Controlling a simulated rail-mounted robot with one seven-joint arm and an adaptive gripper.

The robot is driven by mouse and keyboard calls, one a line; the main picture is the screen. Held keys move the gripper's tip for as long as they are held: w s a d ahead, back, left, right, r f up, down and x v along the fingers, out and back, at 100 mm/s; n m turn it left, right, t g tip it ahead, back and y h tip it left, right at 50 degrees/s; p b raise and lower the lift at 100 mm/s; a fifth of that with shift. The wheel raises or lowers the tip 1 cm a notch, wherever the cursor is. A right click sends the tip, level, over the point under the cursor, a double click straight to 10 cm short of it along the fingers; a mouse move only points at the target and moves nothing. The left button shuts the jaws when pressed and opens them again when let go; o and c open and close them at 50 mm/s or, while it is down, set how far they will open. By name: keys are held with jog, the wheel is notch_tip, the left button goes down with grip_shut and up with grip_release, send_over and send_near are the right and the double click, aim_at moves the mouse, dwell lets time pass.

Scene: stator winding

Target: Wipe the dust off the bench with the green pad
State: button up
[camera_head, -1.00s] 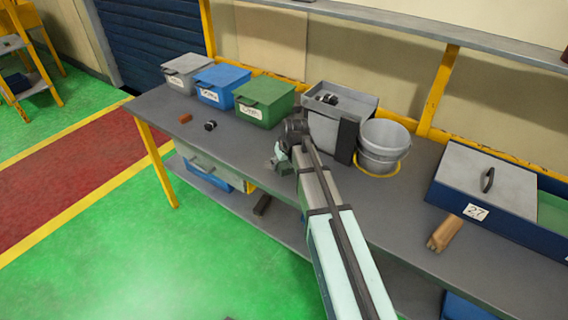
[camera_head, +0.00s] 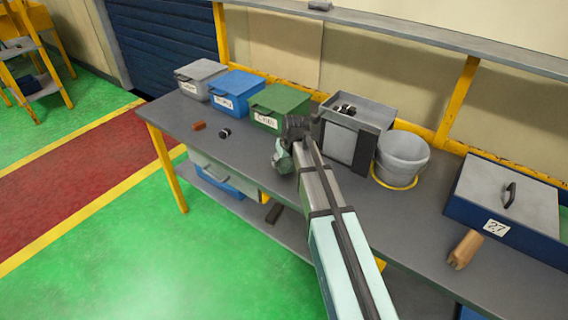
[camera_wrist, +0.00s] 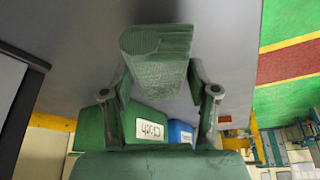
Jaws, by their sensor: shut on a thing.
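The green pad (camera_wrist: 158,62) is a ribbed block between the fingers of my gripper (camera_wrist: 163,88) in the wrist view. My gripper is shut on it. In the head view my gripper (camera_head: 284,161) is over the grey bench (camera_head: 232,151), just in front of the green bin. The pad cannot be made out clearly there. I cannot tell whether the pad touches the bench top. No dust can be made out on the bench.
Grey (camera_head: 200,78), blue (camera_head: 234,92) and green (camera_head: 279,107) bins stand along the back, with an open grey box (camera_head: 350,140), a bucket (camera_head: 402,158) and a blue case (camera_head: 495,200) to the right.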

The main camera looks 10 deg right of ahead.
jog(key=shift+r+p, duration=1.3)
jog(key=shift+r, duration=1.3)
